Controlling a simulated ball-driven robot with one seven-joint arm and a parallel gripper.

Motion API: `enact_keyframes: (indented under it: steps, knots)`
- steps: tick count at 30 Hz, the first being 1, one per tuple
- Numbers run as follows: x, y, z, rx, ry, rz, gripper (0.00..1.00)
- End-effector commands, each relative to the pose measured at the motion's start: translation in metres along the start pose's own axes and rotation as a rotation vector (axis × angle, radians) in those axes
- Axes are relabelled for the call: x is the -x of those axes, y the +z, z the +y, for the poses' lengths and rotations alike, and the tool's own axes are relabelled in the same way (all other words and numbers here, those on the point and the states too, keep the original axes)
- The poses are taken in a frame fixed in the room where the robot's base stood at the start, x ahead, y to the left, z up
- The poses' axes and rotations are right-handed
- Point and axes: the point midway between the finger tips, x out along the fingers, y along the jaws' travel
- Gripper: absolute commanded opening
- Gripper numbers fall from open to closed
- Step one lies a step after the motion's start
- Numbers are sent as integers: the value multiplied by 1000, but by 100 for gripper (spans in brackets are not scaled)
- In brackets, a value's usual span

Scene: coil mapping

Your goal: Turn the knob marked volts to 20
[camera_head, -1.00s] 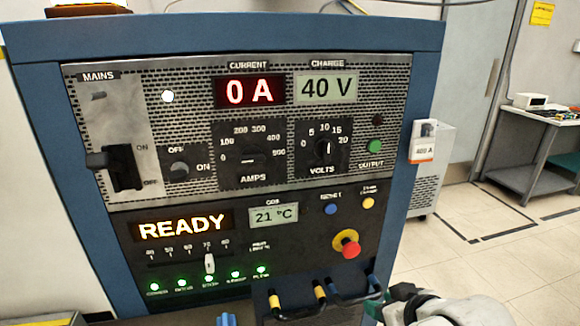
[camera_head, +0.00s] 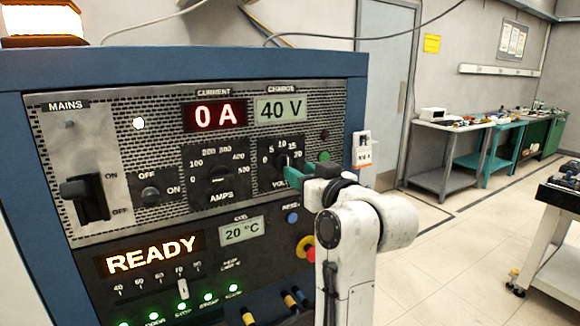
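The volts knob (camera_head: 282,160) is a small black knob on the upper right of the panel, with a scale from 0 to 20 around it. Its pointer appears to point roughly up, near 10; the exact setting is too small to tell. My gripper (camera_head: 293,175), with teal fingers, is at the lower right of the knob and covers part of the VOLTS label and the right of the scale. I cannot tell whether it touches the knob or whether its fingers are apart. The charge display (camera_head: 281,107) reads 40 V.
The amps knob (camera_head: 216,174) is left of the volts knob, and the current display (camera_head: 215,115) reads 0 A. A red emergency button (camera_head: 309,253) sits behind my arm. A mains lever (camera_head: 84,198) is at the left. Open floor lies right of the cabinet (camera_head: 200,63).

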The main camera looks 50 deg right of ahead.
Motion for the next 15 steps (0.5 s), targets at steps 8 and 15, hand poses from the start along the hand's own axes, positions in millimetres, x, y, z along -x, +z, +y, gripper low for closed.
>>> enact_keyframes:
  steps: [8, 15]
  knots:
    - [-39, 0, 0, -1, 0, -1, 39]
    - [-48, 0, 0, 0, 0, 0, 39]
